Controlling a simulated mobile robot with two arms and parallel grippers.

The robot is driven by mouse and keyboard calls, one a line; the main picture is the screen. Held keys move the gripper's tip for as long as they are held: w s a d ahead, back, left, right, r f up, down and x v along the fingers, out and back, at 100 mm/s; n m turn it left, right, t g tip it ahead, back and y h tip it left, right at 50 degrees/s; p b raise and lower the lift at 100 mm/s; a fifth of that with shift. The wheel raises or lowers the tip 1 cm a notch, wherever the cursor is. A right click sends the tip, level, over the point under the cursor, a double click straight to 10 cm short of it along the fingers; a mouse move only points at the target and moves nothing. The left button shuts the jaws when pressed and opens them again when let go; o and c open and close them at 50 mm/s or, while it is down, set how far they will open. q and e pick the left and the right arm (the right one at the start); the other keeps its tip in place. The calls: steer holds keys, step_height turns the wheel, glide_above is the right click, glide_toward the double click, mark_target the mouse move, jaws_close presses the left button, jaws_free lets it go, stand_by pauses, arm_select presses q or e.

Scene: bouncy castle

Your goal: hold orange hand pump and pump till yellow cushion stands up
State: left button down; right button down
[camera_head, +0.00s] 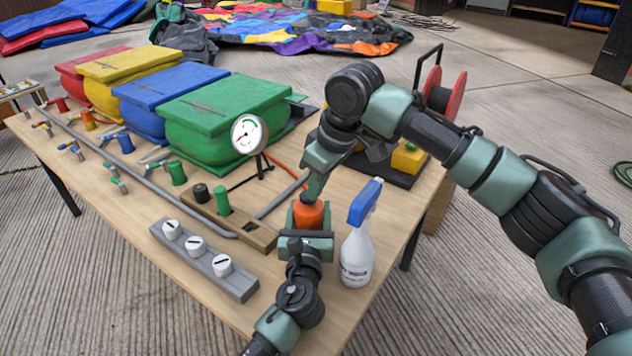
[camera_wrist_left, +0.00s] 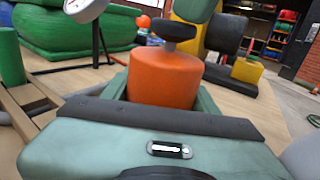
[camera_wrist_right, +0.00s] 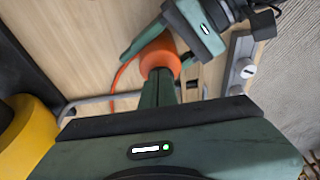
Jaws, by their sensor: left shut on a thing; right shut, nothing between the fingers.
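The orange hand pump (camera_head: 307,215) stands near the table's front right edge. My left gripper (camera_head: 306,222) is shut around its body, also seen in the left wrist view around the orange cylinder (camera_wrist_left: 165,78). My right gripper (camera_head: 311,196) is shut and empty, pointing down at the pump's top; contact is unclear. In the right wrist view its closed fingers overlap the pump (camera_wrist_right: 160,55). Yellow parts (camera_head: 408,158) sit on a dark base behind my right arm. The left wrist view shows a tall yellow shape (camera_wrist_left: 188,42) there, partly hidden, so the cushion's posture is unclear.
A spray bottle (camera_head: 357,245) stands close right of the pump. A dial gauge (camera_head: 248,134) stands behind left. A grey strip with white knobs (camera_head: 203,260), a wooden block (camera_head: 230,222) and green (camera_head: 225,120) and blue (camera_head: 170,90) inflated blocks fill the left.

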steer(key=a+v, duration=0.1)
steer(key=v, duration=1.3)
steer(key=shift+w+r, duration=0.15)
steer(key=shift+w, duration=0.2)
stand_by(0.4)
arm_select(q)
steer(key=shift+c, duration=1.8)
jaws_free()
steer(key=s, duration=0.8)
steer(key=s+a, duration=0.1)
steer(key=s, duration=0.3)
